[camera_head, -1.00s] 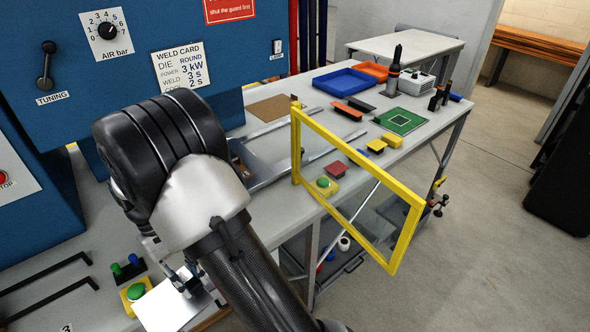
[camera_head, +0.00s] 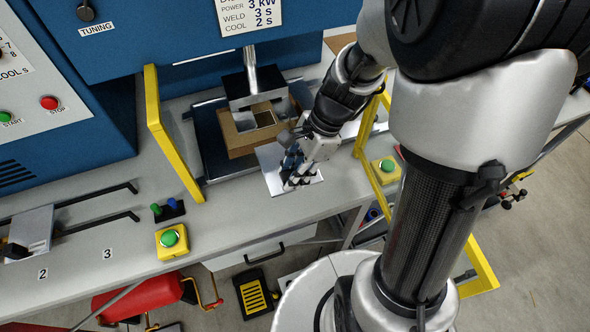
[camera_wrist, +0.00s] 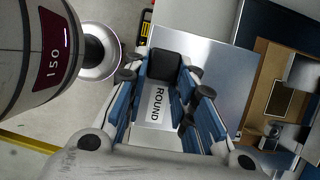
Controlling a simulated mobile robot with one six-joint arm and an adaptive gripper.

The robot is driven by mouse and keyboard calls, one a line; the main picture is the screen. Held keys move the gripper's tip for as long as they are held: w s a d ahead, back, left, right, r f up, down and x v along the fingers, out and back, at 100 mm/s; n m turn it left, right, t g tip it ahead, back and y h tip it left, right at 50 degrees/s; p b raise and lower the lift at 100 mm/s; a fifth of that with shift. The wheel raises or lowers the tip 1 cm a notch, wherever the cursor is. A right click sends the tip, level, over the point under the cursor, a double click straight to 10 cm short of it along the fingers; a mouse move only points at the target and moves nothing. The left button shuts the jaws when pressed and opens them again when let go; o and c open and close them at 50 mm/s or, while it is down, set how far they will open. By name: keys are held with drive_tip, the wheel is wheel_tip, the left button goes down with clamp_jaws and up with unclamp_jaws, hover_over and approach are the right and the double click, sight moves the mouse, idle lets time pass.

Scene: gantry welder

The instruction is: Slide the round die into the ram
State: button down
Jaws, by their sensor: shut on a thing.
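The round die is a shiny silver plate (camera_head: 269,160) at the press front in the head view. In the wrist view its plate (camera_wrist: 215,65) shows with a white ROUND label and a black grip block (camera_wrist: 165,64). My gripper (camera_head: 300,174) is shut on this block, its blue-padded fingers (camera_wrist: 163,80) on either side. The ram (camera_head: 252,72) is a steel shaft with a flat head, raised behind the die. A brown board (camera_head: 240,140) with a dark square lies beneath it. The die's far edge is close to the board; I cannot tell whether they touch.
Yellow guard frames stand left (camera_head: 172,140) and right (camera_head: 366,140) of the press opening. Green buttons sit on yellow boxes at left (camera_head: 172,238) and right (camera_head: 386,170). Another plate (camera_head: 30,232) lies on black rails at far left.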

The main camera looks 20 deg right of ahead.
sight(281, 163)
drive_tip(key=shift+w+f+b, duration=0.15)
drive_tip(key=shift+w+f, duration=0.05)
drive_tip(key=shift+w, duration=0.85)
drive_tip(key=shift+w+f+b, duration=0.1)
drive_tip(key=shift+w+f, duration=0.15)
drive_tip(key=shift+w, duration=0.8)
drive_tip(key=shift+w+f+b, duration=0.15)
drive_tip(key=shift+w+f, duration=0.05)
drive_tip(key=shift+w, duration=0.85)
drive_tip(key=shift+d+p, duration=0.1)
drive_tip(key=shift+p, duration=0.35)
drive_tip(key=shift+w, duration=0.15)
drive_tip(key=w+p, duration=0.4)
drive_tip(key=w, duration=0.5)
drive_tip(key=shift+w, duration=0.3)
idle(0.7)
drive_tip(key=shift+f, duration=0.25)
idle(1.2)
drive_tip(key=shift+w, duration=0.1)
